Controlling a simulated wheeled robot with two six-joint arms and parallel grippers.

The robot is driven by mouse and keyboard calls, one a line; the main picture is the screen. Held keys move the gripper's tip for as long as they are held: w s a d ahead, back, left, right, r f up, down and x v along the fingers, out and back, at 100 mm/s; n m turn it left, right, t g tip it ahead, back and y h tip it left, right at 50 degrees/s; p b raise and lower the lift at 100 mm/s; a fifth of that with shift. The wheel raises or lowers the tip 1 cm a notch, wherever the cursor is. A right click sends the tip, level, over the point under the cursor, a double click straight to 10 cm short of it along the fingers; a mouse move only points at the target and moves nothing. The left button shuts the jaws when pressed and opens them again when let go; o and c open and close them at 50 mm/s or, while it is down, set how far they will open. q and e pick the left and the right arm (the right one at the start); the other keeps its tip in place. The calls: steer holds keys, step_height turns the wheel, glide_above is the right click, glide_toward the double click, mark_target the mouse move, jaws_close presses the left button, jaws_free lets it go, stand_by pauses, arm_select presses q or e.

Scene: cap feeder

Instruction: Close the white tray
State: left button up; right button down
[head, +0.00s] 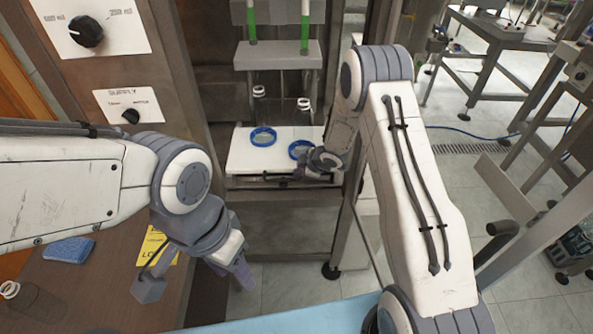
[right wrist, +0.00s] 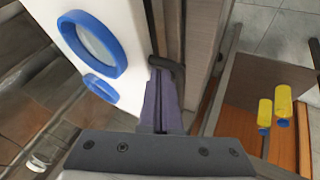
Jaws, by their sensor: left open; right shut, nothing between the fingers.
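A dark handle (right wrist: 168,70) lies along the tray's front. My right gripper (right wrist: 160,95) is shut and empty, its fingertips right at the handle; I cannot tell whether they touch. In the head view its wrist partly covers the tray's right front. My left gripper (head: 195,278) is open and empty, low in front of the machine, well away from the tray.
A blue sponge (head: 69,250), a yellow note (head: 157,246) and a clear bottle (head: 28,298) are on the brown counter at left. Panels with black knobs (head: 86,32) are above it.

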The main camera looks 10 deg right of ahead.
arm_select(q)
steer(key=shift+w, duration=0.35)
arm_select(e)
steer(key=shift+w+d+r, duration=0.1)
steer(key=shift+w+d, duration=0.15)
steer(key=shift+w, duration=0.2)
steer(key=shift+d+r, duration=0.1)
steer(key=shift+s+d+r, duration=0.1)
steer(key=shift+r, duration=0.1)
arm_select(q)
steer(key=shift+w+d+r, duration=0.1)
steer(key=shift+r, duration=0.1)
arm_select(e)
steer(key=v, duration=0.7)
steer(key=shift+s+a, duration=0.3)
steer(key=shift+a, duration=0.05)
